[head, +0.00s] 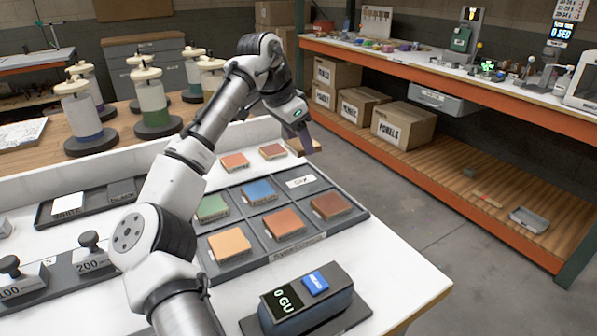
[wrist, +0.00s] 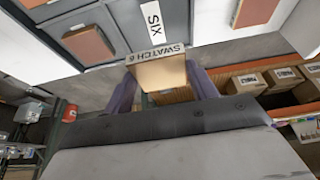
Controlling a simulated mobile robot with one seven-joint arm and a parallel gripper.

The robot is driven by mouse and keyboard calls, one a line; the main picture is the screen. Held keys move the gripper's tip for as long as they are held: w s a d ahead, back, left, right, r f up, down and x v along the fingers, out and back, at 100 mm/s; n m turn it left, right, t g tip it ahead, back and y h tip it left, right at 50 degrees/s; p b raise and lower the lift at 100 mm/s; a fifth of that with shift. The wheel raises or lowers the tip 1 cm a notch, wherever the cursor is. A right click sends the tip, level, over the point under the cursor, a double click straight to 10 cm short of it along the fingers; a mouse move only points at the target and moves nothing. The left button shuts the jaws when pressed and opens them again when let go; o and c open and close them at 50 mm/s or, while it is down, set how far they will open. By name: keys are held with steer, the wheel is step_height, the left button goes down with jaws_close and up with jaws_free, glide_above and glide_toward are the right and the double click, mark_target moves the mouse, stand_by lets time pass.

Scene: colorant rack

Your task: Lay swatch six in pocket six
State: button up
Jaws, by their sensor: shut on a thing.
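My gripper (wrist: 163,88) is shut on swatch six (wrist: 160,73), a tan block whose edge reads "SWATCH 6" in the wrist view. Purple fingers hold it from both sides. Pocket six, the back right pocket of the grey tray (head: 361,213), holds no swatch and has a white card (head: 300,181) in it. The card reads "SIX" in the wrist view (wrist: 150,22), just beyond the held swatch.
The other pockets hold green (head: 212,207), blue (head: 259,192), orange (head: 229,243), red-orange (head: 285,223) and brown (head: 331,205) swatches. Two loose swatches (head: 234,161) (head: 272,151) lie behind the tray. A scale (head: 306,306) stands in front. Weights (head: 90,260) stand left.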

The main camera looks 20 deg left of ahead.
mark_target(303, 180)
step_height(303, 180, down, 8)
steer(key=shift+f, duration=0.25)
steer(key=shift+f, duration=0.15)
steer(key=o, duration=1)
steer(key=v, duration=1.2)
steer(key=shift+r, duration=0.2)
